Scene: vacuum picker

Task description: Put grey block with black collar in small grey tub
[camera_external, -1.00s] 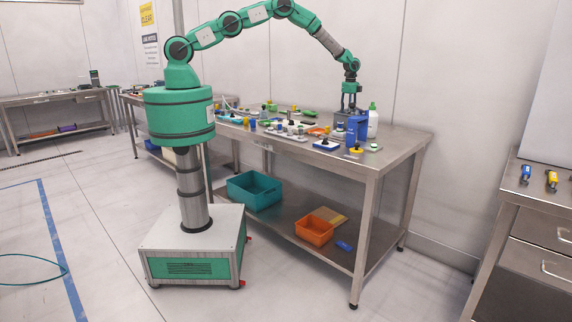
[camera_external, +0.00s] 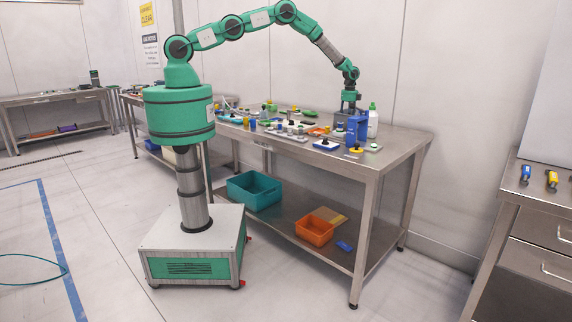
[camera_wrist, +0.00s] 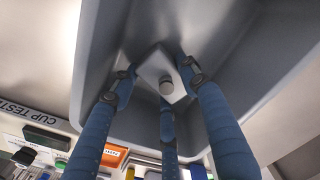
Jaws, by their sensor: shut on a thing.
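The grey block (camera_wrist: 152,68) shows in the wrist view as a pale square body with a round grey knob facing the camera. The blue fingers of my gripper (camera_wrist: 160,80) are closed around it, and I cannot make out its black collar. The block and fingertips are inside the small grey tub (camera_wrist: 92,75), whose walls surround them. I cannot tell whether the block touches the tub floor. In the external view my gripper (camera_external: 350,108) is low at the right end of the table, its fingertips hidden in the tub (camera_external: 340,119) and behind a blue object.
The blue upright object (camera_external: 357,130) stands close in front of the tub, and a white bottle (camera_external: 372,122) stands to its right. Several small parts and pads crowd the steel table (camera_external: 395,145) to the left. The table's right front corner is clear.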

